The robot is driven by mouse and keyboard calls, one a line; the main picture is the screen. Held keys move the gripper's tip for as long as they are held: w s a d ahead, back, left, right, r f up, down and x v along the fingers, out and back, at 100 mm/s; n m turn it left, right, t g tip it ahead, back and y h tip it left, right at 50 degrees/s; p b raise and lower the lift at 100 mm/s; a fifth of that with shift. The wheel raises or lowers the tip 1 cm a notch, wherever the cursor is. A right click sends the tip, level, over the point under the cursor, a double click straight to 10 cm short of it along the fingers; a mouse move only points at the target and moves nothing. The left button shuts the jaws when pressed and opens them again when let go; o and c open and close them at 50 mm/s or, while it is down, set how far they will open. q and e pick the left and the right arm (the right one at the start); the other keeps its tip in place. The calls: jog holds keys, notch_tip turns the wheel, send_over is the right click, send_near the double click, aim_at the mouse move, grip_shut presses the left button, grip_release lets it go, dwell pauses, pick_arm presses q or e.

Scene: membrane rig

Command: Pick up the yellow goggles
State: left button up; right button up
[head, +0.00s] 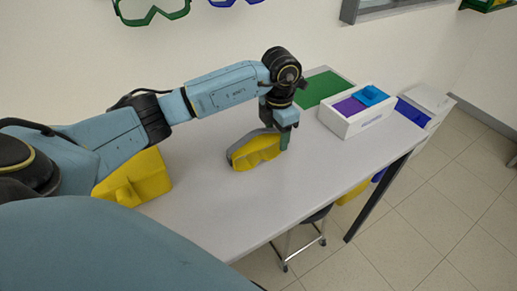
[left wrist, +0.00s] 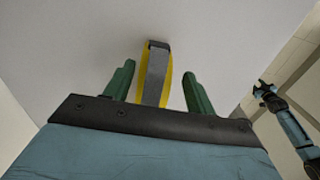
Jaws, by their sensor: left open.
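The yellow goggles (head: 256,151) lie on the white table with a grey strap along their back side. My left gripper (head: 285,138) points down at their right end in the head view. In the left wrist view the goggles (left wrist: 168,82) and their grey strap (left wrist: 155,75) show between the two green fingers of my left gripper (left wrist: 155,88). The fingers are open, with a gap on both sides of the goggles. My right gripper is not seen in the head view; part of an arm shows at the right of the left wrist view.
A white box (head: 356,113) with purple and blue items stands behind right, beside a green mat (head: 323,88). A yellow block-like object (head: 135,180) sits at the table's left, near my arm. A stool (head: 300,238) is under the front edge. The table's front middle is clear.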

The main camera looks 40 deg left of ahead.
pick_arm(q)
jog(key=shift+c, duration=0.5)
jog(key=c, duration=0.8)
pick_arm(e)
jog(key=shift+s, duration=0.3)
pick_arm(q)
jog(key=shift+r, duration=0.1)
